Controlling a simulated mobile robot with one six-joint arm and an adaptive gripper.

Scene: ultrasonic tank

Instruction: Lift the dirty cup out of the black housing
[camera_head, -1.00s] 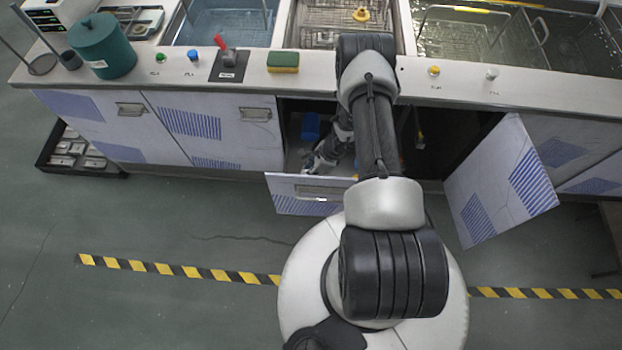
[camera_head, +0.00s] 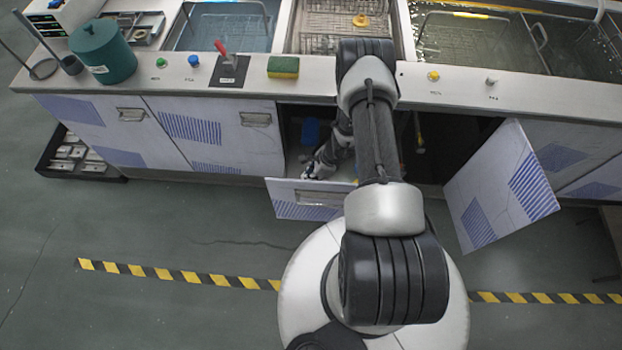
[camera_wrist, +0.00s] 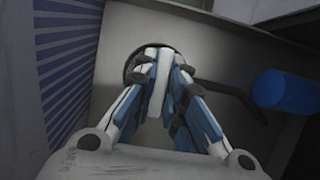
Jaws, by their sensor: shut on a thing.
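My gripper (camera_wrist: 161,68) is inside the open drawer or cabinet, its fingers close together on a pale, narrow piece (camera_wrist: 157,88). This piece is probably part of the dirty cup, but the fingers hide most of it. A round black rim (camera_wrist: 131,66), apparently the black housing, shows right behind the fingertips. A dark bar or hose (camera_wrist: 228,88) runs from there to the right. I cannot tell whether the cup is still seated in the housing. In the head view my gripper (camera_head: 316,168) is small and partly hidden by my arm.
A blue cylinder (camera_wrist: 284,91) lies to the right of my gripper. A striped drawer front (camera_head: 305,198) stands pulled out below, and an open door (camera_head: 502,187) hangs at the right. The counter edge (camera_head: 430,92) overhangs the cabinet.

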